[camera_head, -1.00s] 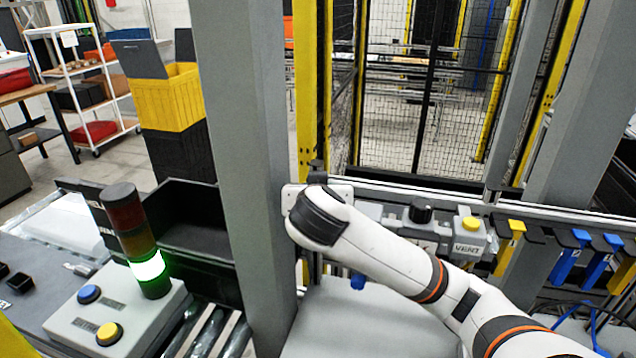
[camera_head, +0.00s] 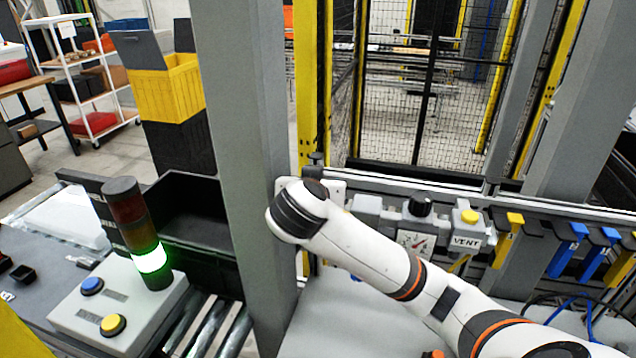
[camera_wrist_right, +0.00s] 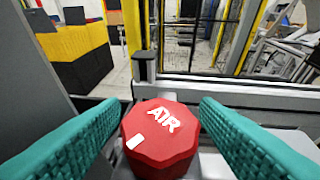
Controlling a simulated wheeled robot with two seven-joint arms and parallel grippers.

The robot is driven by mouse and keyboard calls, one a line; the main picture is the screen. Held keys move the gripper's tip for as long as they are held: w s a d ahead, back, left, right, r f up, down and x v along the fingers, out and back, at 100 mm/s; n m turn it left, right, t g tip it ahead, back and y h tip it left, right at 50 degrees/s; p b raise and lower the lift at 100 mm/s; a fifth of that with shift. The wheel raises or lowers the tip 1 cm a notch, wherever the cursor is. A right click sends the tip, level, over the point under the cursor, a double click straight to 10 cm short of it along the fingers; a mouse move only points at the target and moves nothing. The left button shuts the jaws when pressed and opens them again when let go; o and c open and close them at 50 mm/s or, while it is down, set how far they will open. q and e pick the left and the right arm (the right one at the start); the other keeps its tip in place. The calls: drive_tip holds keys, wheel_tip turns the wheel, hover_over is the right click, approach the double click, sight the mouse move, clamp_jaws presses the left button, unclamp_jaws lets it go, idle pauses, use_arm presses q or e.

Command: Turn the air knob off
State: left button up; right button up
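The red air knob (camera_wrist_right: 160,150), faceted and lettered "AIR" with a white mark at its left, is in the lower middle of the right wrist view. My right gripper (camera_wrist_right: 160,108) is open, with one teal finger on each side of the knob. The right finger is clear of it; the left finger is very close, and I cannot tell if it touches. In the head view my right arm reaches in from the right to the grey post, and its wrist hides the knob and fingers. My left gripper is not in view.
A regulator with a black knob (camera_head: 419,207) and gauge (camera_head: 416,242), and a VENT block with a yellow button (camera_head: 469,216), sit right of my wrist. The grey post (camera_head: 243,140) stands close on the left. A button box (camera_head: 122,312) with a lit green lamp (camera_head: 149,260) is farther left.

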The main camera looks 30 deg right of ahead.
drive_tip(key=shift+r, duration=0.1)
drive_tip(key=shift+s+a+r, duration=0.2)
drive_tip(key=shift+s+a, duration=0.1)
drive_tip(key=p+v, duration=0.3)
drive_tip(key=v, duration=0.8)
drive_tip(key=shift+p, duration=0.3)
drive_tip(key=shift+s+f, duration=0.1)
drive_tip(key=shift+f, duration=0.1)
